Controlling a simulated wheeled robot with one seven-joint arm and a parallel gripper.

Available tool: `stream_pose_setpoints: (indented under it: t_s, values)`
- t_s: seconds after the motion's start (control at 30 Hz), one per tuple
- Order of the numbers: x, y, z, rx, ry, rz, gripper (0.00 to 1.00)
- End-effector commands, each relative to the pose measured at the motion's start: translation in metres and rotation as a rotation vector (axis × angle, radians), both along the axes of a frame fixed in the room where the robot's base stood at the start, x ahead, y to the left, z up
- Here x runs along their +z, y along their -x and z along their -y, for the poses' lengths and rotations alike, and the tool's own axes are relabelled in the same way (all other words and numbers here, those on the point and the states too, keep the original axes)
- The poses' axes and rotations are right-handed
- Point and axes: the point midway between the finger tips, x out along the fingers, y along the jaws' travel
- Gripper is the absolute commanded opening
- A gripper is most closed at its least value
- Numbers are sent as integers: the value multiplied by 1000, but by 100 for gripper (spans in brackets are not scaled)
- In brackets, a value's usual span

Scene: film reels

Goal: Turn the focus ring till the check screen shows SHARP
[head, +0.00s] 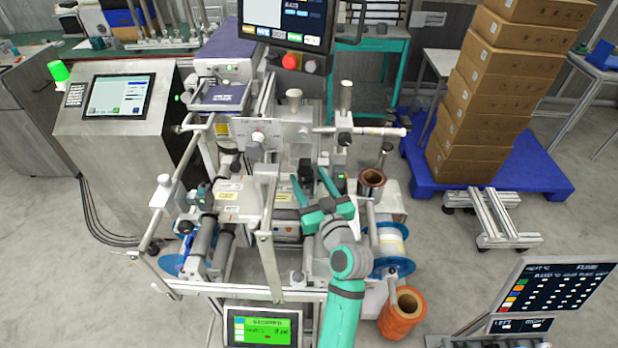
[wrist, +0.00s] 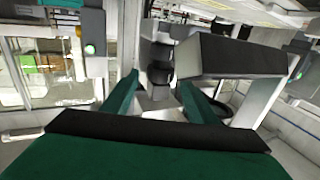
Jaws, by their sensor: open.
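My gripper (head: 312,184) is open at the middle of the machine, its two green fingers pointing away from me. A dark stepped cylinder, which looks like the focus ring (wrist: 159,70), stands just beyond and between the fingertips in the wrist view. The gap between the fingers looks empty; I cannot tell whether either finger touches the ring. In the head view a small black part (head: 306,166) shows by the fingertips, probably the same ring. A small screen with a green display (head: 261,330) is at the bottom; its writing is too small to read, and I cannot tell whether it is the check screen.
A light grey block with a dark face (wrist: 238,57) crosses close to the right finger in the wrist view. Metal posts and rollers surround my gripper. An orange roll (head: 402,317) is at lower right. Other screens stand at left (head: 120,95), top (head: 288,18) and right (head: 560,290).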

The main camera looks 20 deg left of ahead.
Motion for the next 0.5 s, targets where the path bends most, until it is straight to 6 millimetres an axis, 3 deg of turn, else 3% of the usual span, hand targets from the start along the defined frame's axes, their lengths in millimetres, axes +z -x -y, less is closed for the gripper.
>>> stream_pose_setpoints:
  t_s: [0.4,0.5]
  values:
    - [0,-8,-6,-2,1,1,53]
    - [0,-8,-6,-2,1,1,32]
